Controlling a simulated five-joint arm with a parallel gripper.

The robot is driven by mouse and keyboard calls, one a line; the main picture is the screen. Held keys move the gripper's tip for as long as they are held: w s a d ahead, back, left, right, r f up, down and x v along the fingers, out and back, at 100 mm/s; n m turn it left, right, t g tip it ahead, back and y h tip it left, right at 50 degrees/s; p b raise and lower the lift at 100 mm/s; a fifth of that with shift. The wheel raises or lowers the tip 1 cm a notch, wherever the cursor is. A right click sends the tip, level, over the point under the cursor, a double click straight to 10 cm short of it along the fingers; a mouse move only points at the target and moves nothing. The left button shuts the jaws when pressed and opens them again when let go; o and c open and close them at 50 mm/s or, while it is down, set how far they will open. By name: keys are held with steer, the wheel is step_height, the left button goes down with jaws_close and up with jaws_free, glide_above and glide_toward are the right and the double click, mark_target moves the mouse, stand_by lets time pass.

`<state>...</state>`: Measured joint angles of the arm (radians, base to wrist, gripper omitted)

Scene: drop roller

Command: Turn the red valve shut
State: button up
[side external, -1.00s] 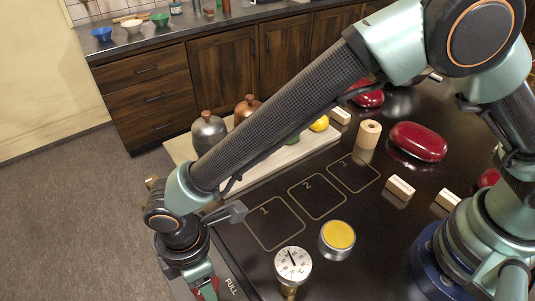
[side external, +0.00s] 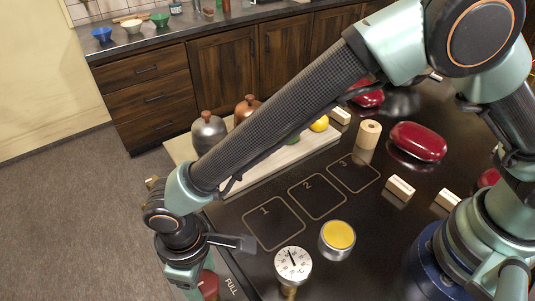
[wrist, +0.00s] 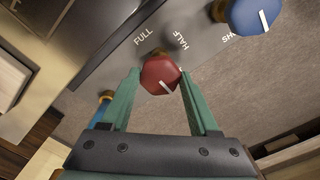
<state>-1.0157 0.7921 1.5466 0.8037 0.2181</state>
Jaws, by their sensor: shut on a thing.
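The red valve (wrist: 160,74) is a faceted knob with a white mark pointing to the lower right in the wrist view. My gripper (wrist: 160,77) has its two green fingers on either side of the knob and is shut on it. In the side view the red valve (side external: 208,285) shows partly beside my gripper at the bottom left; the fingertips are hard to make out there. The panel (wrist: 120,60) carries the labels FULL, HALF and one starting with SH, partly hidden by a blue knob.
The blue knob (wrist: 250,12) is close to the red valve. In the side view, a dial thermometer (side external: 292,264) and a yellow-topped round can (side external: 338,240) stand on the dark table near my wrist. Numbered squares (side external: 272,222) on the tabletop are clear.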

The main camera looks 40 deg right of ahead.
mark_target(203, 282)
stand_by(0.3)
steer(key=o, duration=1.4)
steer(key=shift+c, duration=0.2)
step_height(203, 282, up, 12)
